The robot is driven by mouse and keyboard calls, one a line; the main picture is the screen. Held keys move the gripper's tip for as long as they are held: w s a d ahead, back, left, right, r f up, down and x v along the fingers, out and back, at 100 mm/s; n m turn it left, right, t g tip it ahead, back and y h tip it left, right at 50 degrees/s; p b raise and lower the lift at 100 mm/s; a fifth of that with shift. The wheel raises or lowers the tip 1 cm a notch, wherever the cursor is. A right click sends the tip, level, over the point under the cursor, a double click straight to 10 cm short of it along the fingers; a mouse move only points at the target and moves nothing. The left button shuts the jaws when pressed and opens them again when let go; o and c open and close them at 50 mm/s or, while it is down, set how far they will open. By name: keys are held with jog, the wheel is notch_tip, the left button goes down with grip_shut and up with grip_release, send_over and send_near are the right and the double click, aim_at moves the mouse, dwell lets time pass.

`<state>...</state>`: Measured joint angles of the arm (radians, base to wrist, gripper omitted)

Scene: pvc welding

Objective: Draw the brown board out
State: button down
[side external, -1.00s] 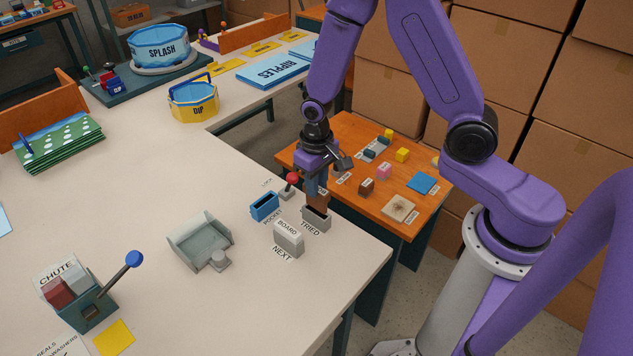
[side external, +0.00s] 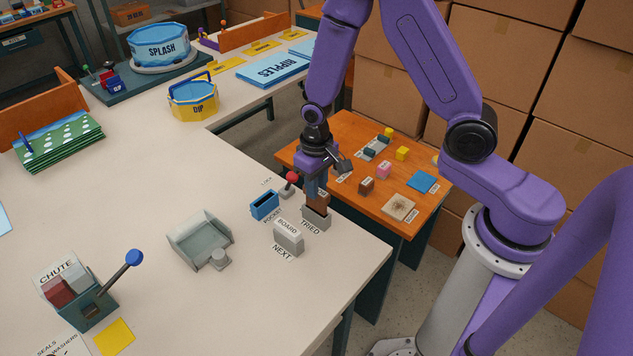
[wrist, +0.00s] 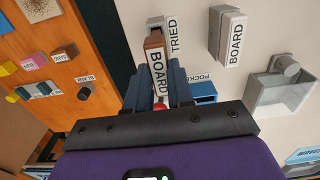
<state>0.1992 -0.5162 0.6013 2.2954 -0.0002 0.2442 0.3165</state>
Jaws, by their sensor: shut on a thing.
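The brown board (side external: 317,205) stands upright at the mouth of the grey TRIED holder (side external: 316,221). Its lower end appears still inside or just at the slot; I cannot tell exactly. In the wrist view the brown board (wrist: 154,39) carries a white BOARD label and points towards the TRIED holder (wrist: 155,22). My gripper (side external: 316,190) is above the holder, fingers pointing down, shut on the board's upper part. In the wrist view my gripper's blue fingers (wrist: 159,88) lie on both sides of the board. The fingers hide part of it.
The grey NEXT holder with a white BOARD label (side external: 288,237) stands close by. The blue pocket (side external: 265,206) and red-knobbed lock lever (side external: 291,180) are to the left. A grey tray (side external: 200,240) lies farther left. An orange table (side external: 350,130) with small blocks is behind.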

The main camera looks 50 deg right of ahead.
jog(key=shift+f, duration=2.05)
jog(key=c, duration=0.9)
grip_release()
notch_tip(320, 180, up, 17)
jog(key=shift+r, duration=0.2)
